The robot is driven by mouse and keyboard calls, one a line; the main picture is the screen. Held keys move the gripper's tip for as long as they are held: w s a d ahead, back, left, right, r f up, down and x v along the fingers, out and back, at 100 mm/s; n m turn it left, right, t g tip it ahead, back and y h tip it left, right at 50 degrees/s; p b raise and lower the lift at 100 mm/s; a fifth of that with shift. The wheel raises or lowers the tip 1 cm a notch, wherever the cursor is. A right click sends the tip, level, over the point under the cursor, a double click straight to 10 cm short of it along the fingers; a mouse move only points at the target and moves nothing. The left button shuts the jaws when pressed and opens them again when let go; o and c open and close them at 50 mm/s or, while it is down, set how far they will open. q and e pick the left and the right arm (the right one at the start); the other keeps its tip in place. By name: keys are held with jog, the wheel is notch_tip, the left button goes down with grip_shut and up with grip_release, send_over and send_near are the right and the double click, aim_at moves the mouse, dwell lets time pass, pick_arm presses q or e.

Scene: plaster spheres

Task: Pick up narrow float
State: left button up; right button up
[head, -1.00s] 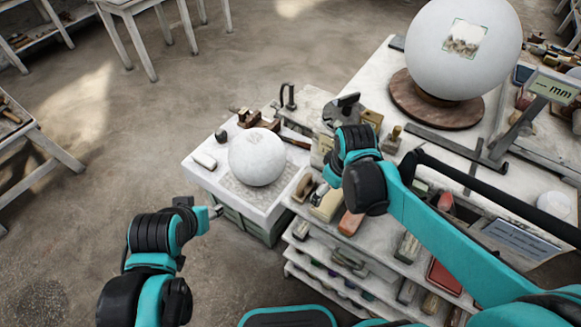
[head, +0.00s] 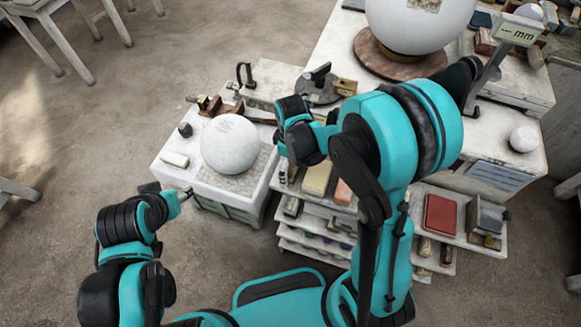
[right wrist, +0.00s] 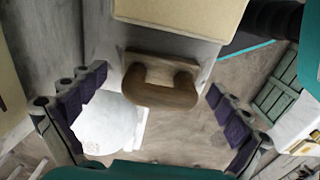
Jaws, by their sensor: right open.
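A wooden piece with a thick, arched brown handle (right wrist: 160,92), which looks like the narrow float, shows in the right wrist view at the edge of a pale surface. My right gripper (right wrist: 156,88) is open, its purple-padded fingers spread left and right of the handle without visible contact. In the head view the right gripper (head: 287,165) is over the shelf unit's left end, and the wrist hides the float there. My left gripper (head: 187,194) is low at the left, near the plinth's front corner; its jaws are too small to read.
A white plaster ball (head: 230,145) sits on the low plinth (head: 185,176) beside the float; it also shows in the right wrist view (right wrist: 105,125). A cream block (head: 316,179) lies right of the gripper. A large sphere (head: 415,22) stands behind. Open floor lies left.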

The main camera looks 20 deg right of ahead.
jog(key=shift+f, duration=0.4)
jog(key=c, duration=1.4)
jog(key=shift+o, duration=0.2)
jog(key=shift+r, duration=0.1)
notch_tip(320, 180, up, 10)
jog(key=p, duration=0.2)
jog(key=shift+p, duration=0.35)
